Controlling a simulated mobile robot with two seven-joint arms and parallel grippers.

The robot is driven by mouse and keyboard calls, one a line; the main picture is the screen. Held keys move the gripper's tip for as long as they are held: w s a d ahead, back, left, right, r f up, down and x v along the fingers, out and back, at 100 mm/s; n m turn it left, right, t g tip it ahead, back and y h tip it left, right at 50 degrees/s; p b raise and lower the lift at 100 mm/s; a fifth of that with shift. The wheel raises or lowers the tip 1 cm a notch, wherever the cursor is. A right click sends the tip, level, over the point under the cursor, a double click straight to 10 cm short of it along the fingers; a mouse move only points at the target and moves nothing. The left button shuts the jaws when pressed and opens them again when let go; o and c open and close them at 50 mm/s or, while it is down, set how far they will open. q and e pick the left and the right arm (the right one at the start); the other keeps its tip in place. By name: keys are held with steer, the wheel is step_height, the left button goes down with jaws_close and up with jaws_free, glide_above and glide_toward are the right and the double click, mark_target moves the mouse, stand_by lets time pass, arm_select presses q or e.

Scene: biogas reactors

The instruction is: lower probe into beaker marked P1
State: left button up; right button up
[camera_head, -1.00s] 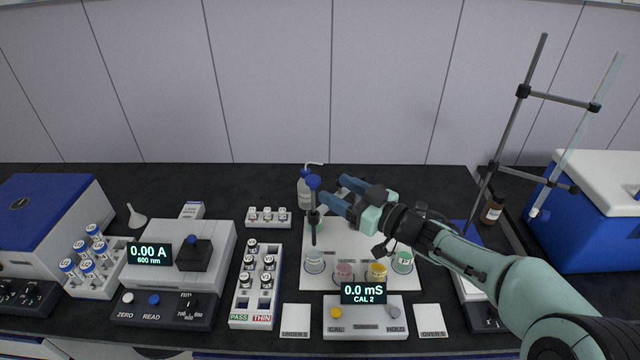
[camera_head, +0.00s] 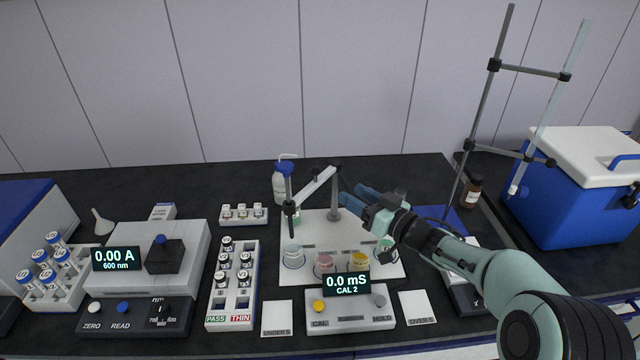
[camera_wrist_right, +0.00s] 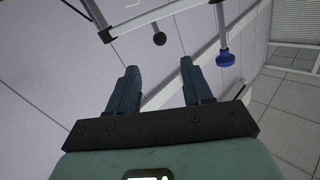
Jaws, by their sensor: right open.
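The dark upright probe (camera_head: 290,218) with a blue knob (camera_head: 287,167) hangs from a pale swing arm (camera_head: 318,185) on a grey post (camera_head: 335,205). In the head view its lower end shows just above the clear beaker (camera_head: 293,257); I cannot tell whether it is directly over it. Pink (camera_head: 325,264) and yellow (camera_head: 359,261) beakers stand to the right, with another beaker (camera_head: 386,247) partly hidden by my right arm. Beaker marks are unreadable. My right gripper (camera_head: 352,194) is open and empty, right of the post. The wrist view shows its parted fingers (camera_wrist_right: 159,70) and the blue knob (camera_wrist_right: 225,59) to their right.
The meter (camera_head: 350,312) reading 0.0 mS, CAL 2, stands in front of the beakers. A wash bottle (camera_head: 280,188) is behind the probe. A vial rack (camera_head: 232,285) is left. A tall clamp stand (camera_head: 480,120) and blue cooler (camera_head: 580,205) are right.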

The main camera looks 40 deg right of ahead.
mark_target(319, 173)
arm_select(q)
steer(key=shift+w+r+p, duration=0.3)
steer(key=shift+r+p, duration=0.25)
steer(key=shift+r, duration=0.05)
steer(key=shift+w+r+p, duration=0.3)
steer(key=shift+r+p, duration=0.25)
steer(key=shift+r, duration=0.05)
arm_select(e)
steer(key=w, duration=0.4)
steer(key=w+a, duration=0.1)
steer(key=w, duration=0.4)
steer(key=w+a, duration=0.1)
steer(key=w, duration=0.3)
steer(key=shift+w+r, duration=0.1)
steer(key=shift+w, duration=0.15)
steer(key=shift+c, duration=0.3)
jaws_close()
